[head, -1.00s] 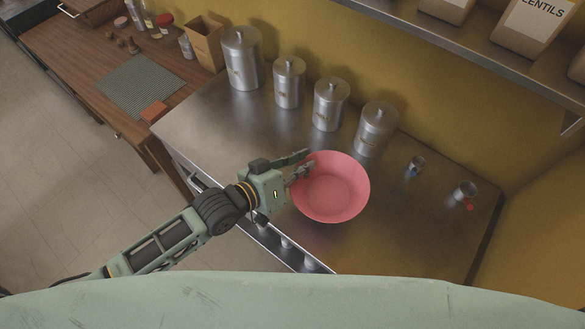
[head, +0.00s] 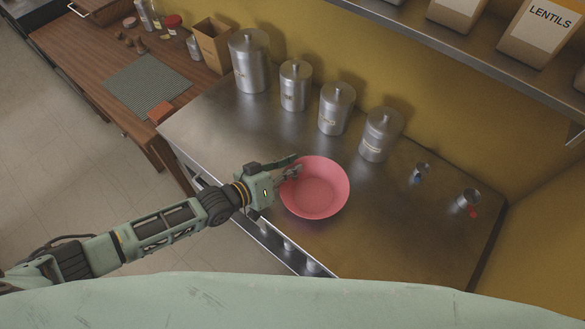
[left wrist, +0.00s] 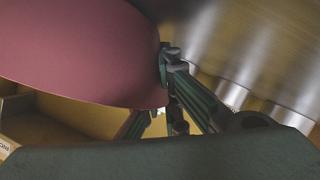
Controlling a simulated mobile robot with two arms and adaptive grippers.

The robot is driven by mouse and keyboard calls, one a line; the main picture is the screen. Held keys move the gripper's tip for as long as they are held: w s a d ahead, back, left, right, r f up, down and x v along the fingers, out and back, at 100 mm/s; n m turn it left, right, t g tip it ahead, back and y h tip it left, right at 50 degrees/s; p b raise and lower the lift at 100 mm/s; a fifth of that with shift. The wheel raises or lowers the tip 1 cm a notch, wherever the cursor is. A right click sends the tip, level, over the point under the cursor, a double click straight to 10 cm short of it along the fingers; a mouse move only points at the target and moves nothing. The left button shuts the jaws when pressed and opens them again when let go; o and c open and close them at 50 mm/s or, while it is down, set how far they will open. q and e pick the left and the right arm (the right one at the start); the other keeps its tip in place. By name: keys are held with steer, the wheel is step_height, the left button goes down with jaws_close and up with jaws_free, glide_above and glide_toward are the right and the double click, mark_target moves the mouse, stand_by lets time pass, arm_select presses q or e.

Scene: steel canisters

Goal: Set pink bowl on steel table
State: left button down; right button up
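The pink bowl (head: 326,204) is upright over the front middle of the steel table (head: 215,125). My left gripper (head: 291,168) is at the bowl's left rim, shut on it, with one finger showing inside the rim. The pink bowl (left wrist: 75,55) fills the upper left of the left wrist view, against the fingers of my left gripper (left wrist: 160,105), and hides part of them. Whether the bowl's base touches the table cannot be told. My right gripper is not in view.
Several steel canisters, one of them a tall canister (head: 250,65), stand along the wall. A shelf (head: 450,58) overhangs the back. Table around the bowl is clear.

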arm_select(q)
steer(key=shift+f, duration=0.1)
steer(key=c, duration=2.4)
jaws_free()
steer(key=shift+c, duration=0.2)
steer(key=o, duration=0.5)
steer(key=shift+c, duration=0.2)
steer(key=shift+s+a, duration=0.25)
steer(key=shift+a, duration=0.05)
steer(key=b+v, duration=0.1)
steer(key=v, duration=0.9)
steer(key=shift+w, duration=0.1)
steer(key=shift+s+a+r, duration=0.45)
steer(key=shift+r, duration=0.05)
